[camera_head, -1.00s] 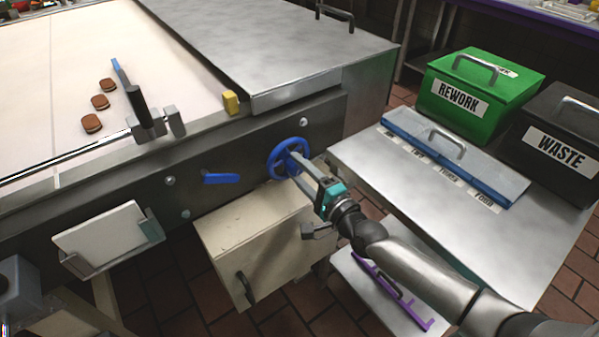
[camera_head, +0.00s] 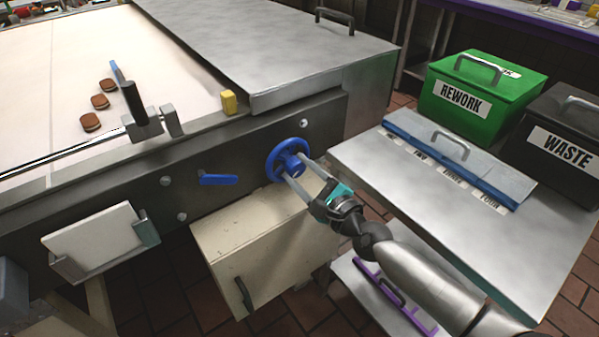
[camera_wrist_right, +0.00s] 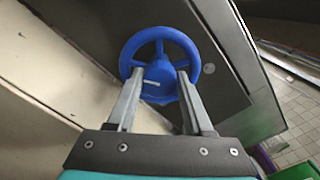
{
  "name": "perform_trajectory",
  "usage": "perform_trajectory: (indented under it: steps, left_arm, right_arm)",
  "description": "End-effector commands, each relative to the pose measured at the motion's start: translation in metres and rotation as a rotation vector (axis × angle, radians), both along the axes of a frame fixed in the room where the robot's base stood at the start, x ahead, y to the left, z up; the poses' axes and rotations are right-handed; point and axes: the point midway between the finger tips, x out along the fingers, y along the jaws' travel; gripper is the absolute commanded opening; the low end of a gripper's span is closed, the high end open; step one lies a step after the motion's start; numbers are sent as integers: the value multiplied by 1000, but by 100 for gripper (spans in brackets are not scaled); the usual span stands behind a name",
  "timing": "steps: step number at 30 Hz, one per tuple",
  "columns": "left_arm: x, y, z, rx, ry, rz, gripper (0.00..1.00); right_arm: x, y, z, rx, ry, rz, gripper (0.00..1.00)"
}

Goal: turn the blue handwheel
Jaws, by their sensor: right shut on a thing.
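The blue handwheel (camera_head: 276,157) is mounted on the dark side panel of the conveyor machine, right of a blue lever. My right gripper (camera_head: 295,168) reaches it from the lower right. In the right wrist view the handwheel (camera_wrist_right: 154,92) is straight ahead, with my gripper's two fingers (camera_wrist_right: 160,76) on either side of its central hub. The gripper is shut on the hub. The rim and spokes show beyond the fingertips. My left gripper is not in view.
The blue lever (camera_head: 218,180) sits left of the wheel. A cream box (camera_head: 262,245) stands below it. A metal side table (camera_head: 400,185) with a blue-edged lidded tray is close right of my arm. The green REWORK bin (camera_head: 485,105) and black WASTE bin (camera_head: 560,150) stand behind.

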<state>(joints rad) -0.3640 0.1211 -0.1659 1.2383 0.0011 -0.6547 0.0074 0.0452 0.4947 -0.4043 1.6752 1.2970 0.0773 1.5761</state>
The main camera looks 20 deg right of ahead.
Motion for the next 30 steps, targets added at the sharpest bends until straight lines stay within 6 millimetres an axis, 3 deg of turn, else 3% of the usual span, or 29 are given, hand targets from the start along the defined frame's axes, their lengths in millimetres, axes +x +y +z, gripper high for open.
perform_trajectory:
  steps: [16,17,24,30]
  left_arm:
    - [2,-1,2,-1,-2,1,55]
    - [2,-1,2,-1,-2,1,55]
    - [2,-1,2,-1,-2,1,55]
    - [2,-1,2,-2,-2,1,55]
  right_arm:
    - [0,0,0,22,9,1,0]
    - [0,0,0,22,9,1,55]
    - [0,0,0,22,8,0,82]
    - [0,0,0,21,8,0,82]
